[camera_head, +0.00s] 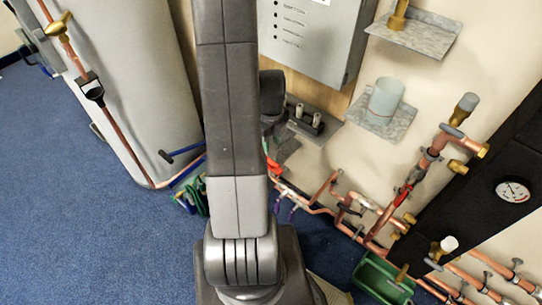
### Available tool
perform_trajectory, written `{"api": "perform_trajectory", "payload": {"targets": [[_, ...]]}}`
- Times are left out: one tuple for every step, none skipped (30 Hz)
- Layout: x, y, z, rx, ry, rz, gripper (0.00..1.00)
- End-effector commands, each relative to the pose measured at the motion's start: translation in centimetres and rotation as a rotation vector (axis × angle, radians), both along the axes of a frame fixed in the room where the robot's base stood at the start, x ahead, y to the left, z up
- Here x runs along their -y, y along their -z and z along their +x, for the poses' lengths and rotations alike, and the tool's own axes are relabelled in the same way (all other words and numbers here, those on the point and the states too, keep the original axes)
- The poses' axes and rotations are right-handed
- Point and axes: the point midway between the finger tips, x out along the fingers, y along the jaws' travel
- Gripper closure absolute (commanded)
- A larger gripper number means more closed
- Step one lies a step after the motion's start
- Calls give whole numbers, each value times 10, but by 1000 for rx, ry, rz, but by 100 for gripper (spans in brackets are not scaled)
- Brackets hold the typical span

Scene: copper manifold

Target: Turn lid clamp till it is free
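My grey arm rises through the middle of the head view and covers part of the wall and pipework. Its gripper does not show, so I cannot tell its place relative to the clamp. I cannot make out which part is the lid clamp. A grey-white cup (386,99) stands on a metal shelf plate (404,126) at the upper right. A dark block with several short pegs (308,120) sits on another plate just right of my arm.
A grey panel box (322,42) hangs on the wall. Copper pipes (413,183) with valves run along the lower right, beside a dark panel with a gauge (512,190) and a green tray (370,275). A tall white cylinder (137,90) stands left. Blue carpet (70,220) is clear there.

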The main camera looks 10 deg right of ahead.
Motion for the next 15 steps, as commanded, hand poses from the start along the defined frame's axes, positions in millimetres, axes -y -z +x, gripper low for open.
{"api": "perform_trajectory", "payload": {"targets": [[0,10,-1,-6,-1,1,66],[0,15,-1,-6,-1,1,66],[0,22,-1,-6,-1,1,66],[0,26,-1,-6,-1,1,66],[0,32,-2,-6,-1,1,66],[0,38,-1,-4,-1,1,66],[0,42,-1,-6,-1,1,66],[0,47,-1,-4,-1,1,66],[0,53,-1,-6,-1,1,66],[0,57,-1,-6,-1,1,66],[0,60,-1,-4,-1,1,66],[0,65,-1,-4,-1,1,66],[0,68,-1,-4,-1,0,66],[0,71,-1,-3,-1,0,66],[0,74,-1,-3,-1,0,66]]}}
